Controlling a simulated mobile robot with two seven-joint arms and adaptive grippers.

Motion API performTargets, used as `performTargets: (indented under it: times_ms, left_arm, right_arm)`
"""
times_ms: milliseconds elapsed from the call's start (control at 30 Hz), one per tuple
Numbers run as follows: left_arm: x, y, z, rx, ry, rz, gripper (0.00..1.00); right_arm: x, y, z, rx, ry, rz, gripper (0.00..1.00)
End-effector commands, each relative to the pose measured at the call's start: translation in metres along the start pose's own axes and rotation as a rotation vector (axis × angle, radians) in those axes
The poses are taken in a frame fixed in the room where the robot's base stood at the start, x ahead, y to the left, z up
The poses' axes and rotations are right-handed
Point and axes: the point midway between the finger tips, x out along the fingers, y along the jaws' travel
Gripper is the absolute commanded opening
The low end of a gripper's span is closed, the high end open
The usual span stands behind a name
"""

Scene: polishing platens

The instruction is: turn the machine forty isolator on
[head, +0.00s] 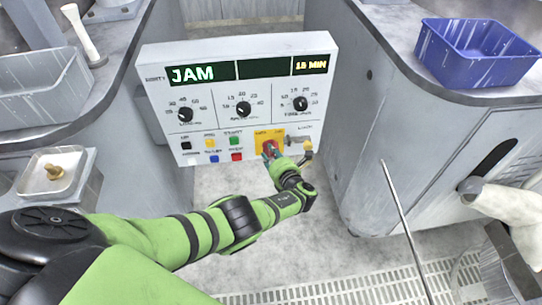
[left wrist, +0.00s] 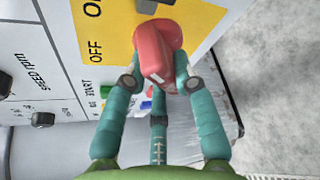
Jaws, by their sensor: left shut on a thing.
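The control panel (head: 215,100) stands in the middle of the head view. Its isolator is a red knob (head: 270,149) on a yellow plate (head: 262,136) at the panel's lower right. My left gripper (head: 272,154) is shut on the red knob. In the left wrist view, the teal fingers (left wrist: 155,85) sit on both sides of the red knob (left wrist: 155,50). The yellow plate (left wrist: 105,25) there bears ON and OFF marks. I cannot tell which mark the knob points to. My right gripper does not show clearly.
The panel's display reads JAM (head: 193,74) and 15 MIN. Dials and several coloured buttons lie left of the isolator. A key-like fitting (head: 307,147) is just right of it. A blue basin (head: 478,50) stands on the right cabinet. A thin rod (head: 402,220) crosses the lower right.

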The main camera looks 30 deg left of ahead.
Motion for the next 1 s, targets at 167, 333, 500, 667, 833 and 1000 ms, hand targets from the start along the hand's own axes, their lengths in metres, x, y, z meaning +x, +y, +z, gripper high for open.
performTargets:
  times_ms: [167, 333, 500, 667, 833, 1000]
  left_arm:
    - [0.0003, -0.0001, -0.001, 0.027, 0.002, 0.01, 0.0]
    - [0.0002, 0.0003, -0.0012, 0.032, 0.002, 0.013, 0.0]
    - [0.0003, 0.0003, -0.0014, 0.032, 0.002, 0.013, 0.0]
    - [0.0003, 0.0003, -0.0014, 0.032, 0.002, 0.013, 0.52]
    - [0.0002, 0.0002, -0.0009, 0.03, 0.002, 0.012, 0.52]
    - [-0.0005, -0.0002, -0.0004, 0.028, 0.001, 0.011, 0.52]
  right_arm:
    - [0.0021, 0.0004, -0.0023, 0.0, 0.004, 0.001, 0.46]
    - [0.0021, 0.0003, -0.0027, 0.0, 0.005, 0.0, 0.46]
    - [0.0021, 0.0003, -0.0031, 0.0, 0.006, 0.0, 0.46]
    - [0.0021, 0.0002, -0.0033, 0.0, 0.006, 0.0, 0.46]
    - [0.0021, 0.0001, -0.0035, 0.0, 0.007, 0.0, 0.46]
    - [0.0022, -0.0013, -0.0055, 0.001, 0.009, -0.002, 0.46]
